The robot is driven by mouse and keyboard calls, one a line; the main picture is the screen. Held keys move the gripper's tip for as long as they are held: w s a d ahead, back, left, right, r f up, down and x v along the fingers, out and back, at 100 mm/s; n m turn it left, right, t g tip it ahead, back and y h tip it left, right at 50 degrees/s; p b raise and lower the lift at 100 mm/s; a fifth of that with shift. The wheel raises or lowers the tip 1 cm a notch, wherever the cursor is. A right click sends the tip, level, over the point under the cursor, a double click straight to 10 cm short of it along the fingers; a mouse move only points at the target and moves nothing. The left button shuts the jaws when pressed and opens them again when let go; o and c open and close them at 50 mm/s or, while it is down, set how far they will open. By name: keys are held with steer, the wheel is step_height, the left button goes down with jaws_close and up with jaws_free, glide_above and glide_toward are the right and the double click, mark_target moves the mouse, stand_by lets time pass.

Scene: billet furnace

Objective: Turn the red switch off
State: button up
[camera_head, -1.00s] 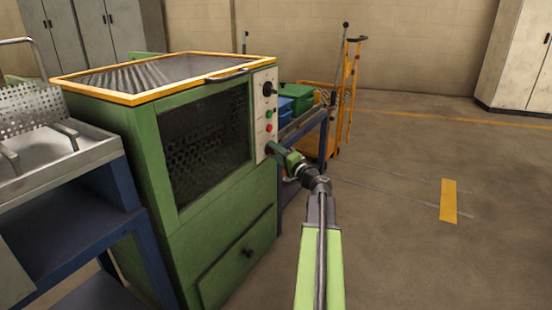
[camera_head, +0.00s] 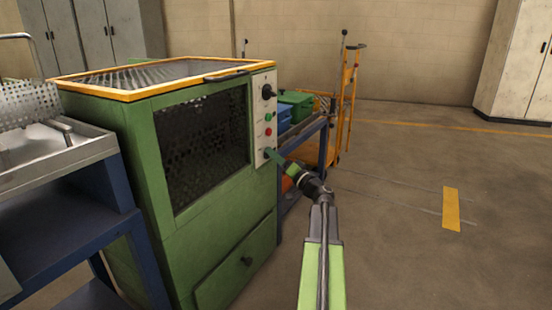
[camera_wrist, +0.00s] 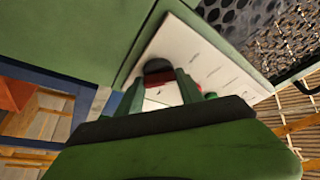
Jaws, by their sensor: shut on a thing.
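A white control panel (camera_head: 264,118) is on the front right edge of the green furnace (camera_head: 205,155). A small dark switch low on the panel has a red part (camera_wrist: 164,79), seen between my fingers in the wrist view. My gripper (camera_head: 274,156) reaches the panel from the lower right. Its green fingers (camera_wrist: 160,88) are shut on this switch, one on either side. The fingers partly hide the switch in the head view, so its setting is not clear. A red button (camera_head: 267,132) and a green button (camera_head: 268,117) sit above it.
A black knob (camera_head: 268,91) is at the panel's top. A blue bench (camera_head: 72,218) stands left. Behind the gripper are a blue-legged table (camera_head: 318,150), blue and green bins (camera_head: 298,102) and an orange trolley (camera_head: 348,90). The floor at right is clear.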

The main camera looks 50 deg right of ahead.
steer(key=o, duration=1.4)
steer(key=b+v, duration=0.2)
steer(key=v, duration=0.5)
steer(key=shift+s+f, duration=0.1)
steer(key=shift+s, duration=0.15)
